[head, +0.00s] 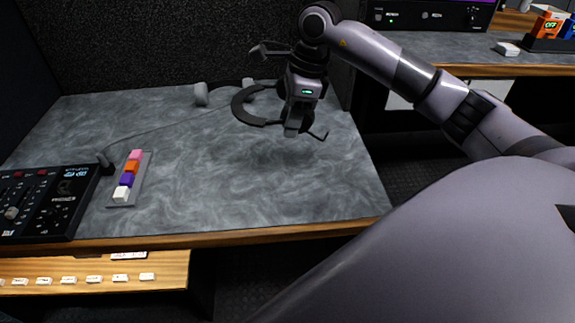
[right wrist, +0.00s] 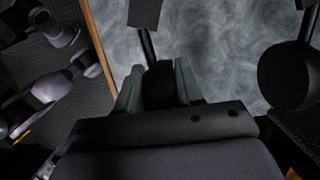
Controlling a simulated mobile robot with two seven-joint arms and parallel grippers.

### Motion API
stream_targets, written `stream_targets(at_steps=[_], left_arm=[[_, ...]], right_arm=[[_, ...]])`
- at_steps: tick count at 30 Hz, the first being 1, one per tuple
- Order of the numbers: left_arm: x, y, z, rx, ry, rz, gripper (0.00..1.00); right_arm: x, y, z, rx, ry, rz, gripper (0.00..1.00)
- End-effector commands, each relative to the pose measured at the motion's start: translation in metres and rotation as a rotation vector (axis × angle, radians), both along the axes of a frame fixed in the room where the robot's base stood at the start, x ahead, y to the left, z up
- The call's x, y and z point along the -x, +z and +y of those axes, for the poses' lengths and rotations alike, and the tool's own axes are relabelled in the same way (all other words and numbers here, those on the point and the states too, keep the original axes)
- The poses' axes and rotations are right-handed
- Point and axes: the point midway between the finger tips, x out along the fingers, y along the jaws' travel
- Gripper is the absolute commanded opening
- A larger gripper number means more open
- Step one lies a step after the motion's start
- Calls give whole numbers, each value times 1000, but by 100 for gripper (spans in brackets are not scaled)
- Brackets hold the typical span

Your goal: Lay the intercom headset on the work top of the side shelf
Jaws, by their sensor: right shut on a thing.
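My right gripper (head: 294,128) points down over the grey marbled work top (head: 245,190), near its back right part. It is shut on a dark piece of the intercom headset. The headset's curved dark band (head: 241,106) shows left of the gripper in the head view. In the right wrist view, the fingers (right wrist: 158,85) close on a black part, and a round black earpiece (right wrist: 290,75) hangs to the right. The headset appears held above the surface; my gripper hides part of it. My left gripper is not in view.
A mixer (head: 40,205) stands at the left, beside a strip of coloured buttons (head: 128,180). A grey cylindrical thing (head: 201,94) is at the back. Another counter (head: 450,47) with small boxes (head: 547,27) lies at the right. The middle of the near work top is clear.

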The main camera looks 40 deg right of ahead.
Motion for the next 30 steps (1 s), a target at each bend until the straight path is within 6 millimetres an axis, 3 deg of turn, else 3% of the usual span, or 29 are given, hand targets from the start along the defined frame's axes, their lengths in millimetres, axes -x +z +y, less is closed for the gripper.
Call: stream_targets(at_steps=[3, 9, 17, 24, 30], left_arm=[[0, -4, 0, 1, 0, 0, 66], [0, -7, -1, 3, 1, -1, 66], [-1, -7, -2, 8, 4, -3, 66], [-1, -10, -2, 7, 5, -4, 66], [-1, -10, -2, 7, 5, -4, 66]], right_arm=[[1, -35, 0, -1, 0, 3, 0], [0, -76, 0, -1, 1, -1, 0], [0, -95, 0, 0, 0, -2, 0], [0, -129, 0, -1, 0, -1, 0], [-1, -130, 0, -1, 0, -4, 0]])
